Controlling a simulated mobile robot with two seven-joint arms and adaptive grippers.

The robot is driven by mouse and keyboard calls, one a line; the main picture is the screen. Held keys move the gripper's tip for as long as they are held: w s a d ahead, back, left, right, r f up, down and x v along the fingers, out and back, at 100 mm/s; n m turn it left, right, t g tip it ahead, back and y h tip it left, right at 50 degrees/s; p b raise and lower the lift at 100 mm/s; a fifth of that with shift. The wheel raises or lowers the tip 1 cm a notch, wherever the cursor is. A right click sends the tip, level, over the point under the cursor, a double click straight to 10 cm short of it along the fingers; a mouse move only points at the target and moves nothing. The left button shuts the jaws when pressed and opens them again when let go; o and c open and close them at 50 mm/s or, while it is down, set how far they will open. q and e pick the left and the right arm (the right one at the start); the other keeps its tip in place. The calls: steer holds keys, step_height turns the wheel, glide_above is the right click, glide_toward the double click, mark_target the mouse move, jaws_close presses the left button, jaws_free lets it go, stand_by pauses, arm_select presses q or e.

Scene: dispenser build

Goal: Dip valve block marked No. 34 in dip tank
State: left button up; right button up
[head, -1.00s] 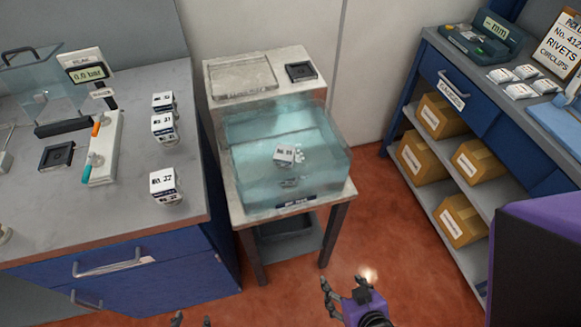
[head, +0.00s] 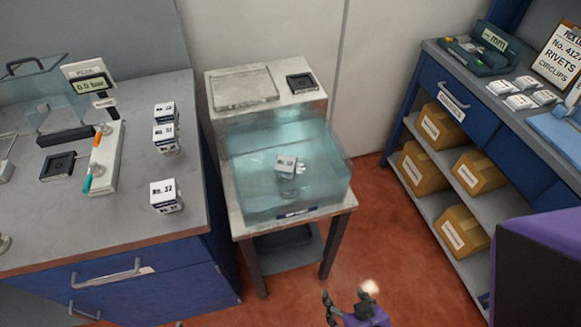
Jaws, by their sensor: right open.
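The dip tank (head: 336,182) is a clear, bluish, water-filled box on a pale stand. A white valve block (head: 285,164) with a dark-printed label is inside the tank, near its middle, and no gripper touches it. Its number is too small to read. My right gripper (head: 347,297) is open and empty, low in the picture, in front of the tank and clear of it.
Several marked valve blocks, including No. 32 (head: 166,194), stand on the left bench (head: 110,220). A shallow tray (head: 243,88) and a black square fixture (head: 302,83) lie behind the tank. A blue shelf unit (head: 440,165) with cardboard boxes stands right. Red floor is open between.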

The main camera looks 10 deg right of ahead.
steer(key=shift+w+a+r, duration=0.1)
steer(key=shift+w, duration=0.25)
steer(key=shift+s, duration=0.1)
stand_by(0.3)
steer(key=shift+s, duration=0.1)
steer(key=shift+s, duration=0.35)
steer(key=shift+w, duration=0.2)
steer(key=shift+w, duration=0.3)
stand_by(0.4)
